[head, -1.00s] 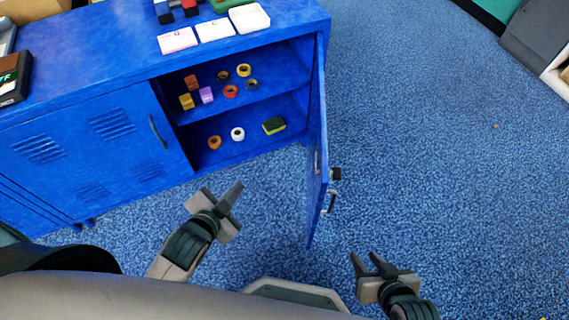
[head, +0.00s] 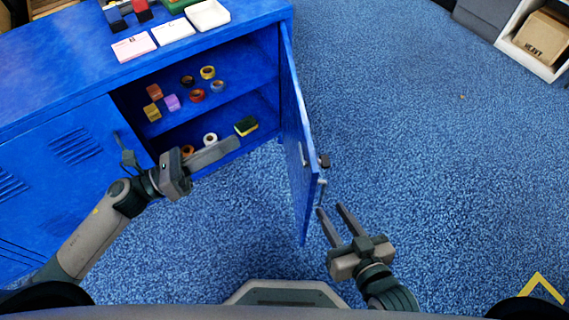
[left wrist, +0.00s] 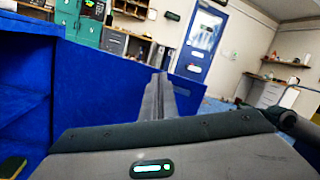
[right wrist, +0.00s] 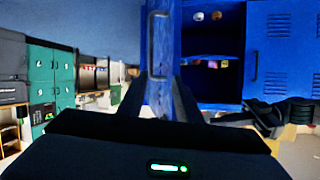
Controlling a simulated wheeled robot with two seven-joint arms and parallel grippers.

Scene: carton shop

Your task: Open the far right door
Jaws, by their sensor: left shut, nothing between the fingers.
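The far right door (head: 294,130) of the blue cabinet stands swung out, with shelves showing behind it. Its bar handle (head: 321,191) is near the free edge; the right wrist view shows a handle (right wrist: 159,45) on the door. My left gripper (head: 232,146) is shut and empty, pointing right across the front of the opening towards the door's inner side. In the left wrist view its closed fingers (left wrist: 160,92) show against a blue panel. My right gripper (head: 331,209) is open just below the handle, its fingers apart. Whether it touches the door is unclear.
The cabinet (head: 60,60) holds small tape rolls, blocks and a sponge (head: 246,126) on its shelves. Blue carpet (head: 420,170) lies clear right of the door. A box marked HEAVY (head: 543,38) sits far right.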

